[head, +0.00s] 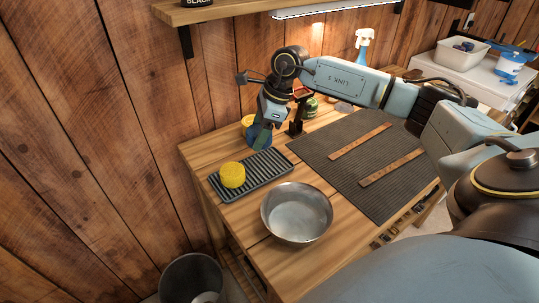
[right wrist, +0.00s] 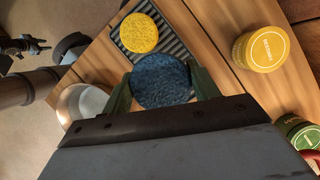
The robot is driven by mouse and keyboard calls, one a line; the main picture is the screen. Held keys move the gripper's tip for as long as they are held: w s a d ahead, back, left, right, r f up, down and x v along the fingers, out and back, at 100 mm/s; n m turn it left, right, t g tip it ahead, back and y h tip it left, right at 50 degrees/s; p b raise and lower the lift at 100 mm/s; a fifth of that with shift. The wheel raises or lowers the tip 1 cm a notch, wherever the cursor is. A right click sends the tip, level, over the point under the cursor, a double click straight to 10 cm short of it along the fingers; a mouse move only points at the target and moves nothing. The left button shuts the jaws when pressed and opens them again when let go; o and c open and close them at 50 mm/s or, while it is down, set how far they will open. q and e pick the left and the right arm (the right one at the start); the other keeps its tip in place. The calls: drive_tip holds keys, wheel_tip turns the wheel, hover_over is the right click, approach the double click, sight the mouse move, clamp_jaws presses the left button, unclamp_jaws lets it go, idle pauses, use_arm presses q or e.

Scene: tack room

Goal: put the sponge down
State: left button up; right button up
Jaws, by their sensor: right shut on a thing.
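My right gripper (head: 262,135) is over the back left part of the wooden bench, just behind the ribbed tray. In the right wrist view it is shut on a round dark blue sponge (right wrist: 160,82), with a green finger on each side. In the head view the blue sponge (head: 259,141) is partly hidden by the gripper. A round yellow sponge (head: 232,175) lies on the dark ribbed tray (head: 263,173), toward its left end. In the right wrist view the yellow sponge (right wrist: 139,33) is beside the held one. My left gripper is not in view.
A steel bowl (head: 297,213) stands in front of the tray. A yellow-lidded tin (right wrist: 262,49) and a green tin (right wrist: 298,132) stand close to the gripper. A dark mat (head: 362,160) with two leather straps covers the bench's right side. The tray's right part is bare.

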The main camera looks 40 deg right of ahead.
drive_tip(key=d+m, duration=0.2)
drive_tip(key=d, duration=0.1)
drive_tip(key=shift+w+r+m+t+h, duration=0.1)
drive_tip(key=shift+w+m+t+h, duration=0.05)
drive_tip(key=shift+m+t+h, duration=0.25)
hover_over(264, 162)
drive_tip(key=s+d, duration=0.1)
drive_tip(key=shift+m, duration=0.4)
wheel_tip(264, 162, down, 5)
drive_tip(key=shift+r+b, duration=0.15)
drive_tip(key=shift+b, duration=0.25)
drive_tip(key=shift+f, duration=2.55)
drive_tip(key=shift+f, duration=0.15)
drive_tip(key=o, duration=0.9)
drive_tip(key=shift+o, duration=0.2)
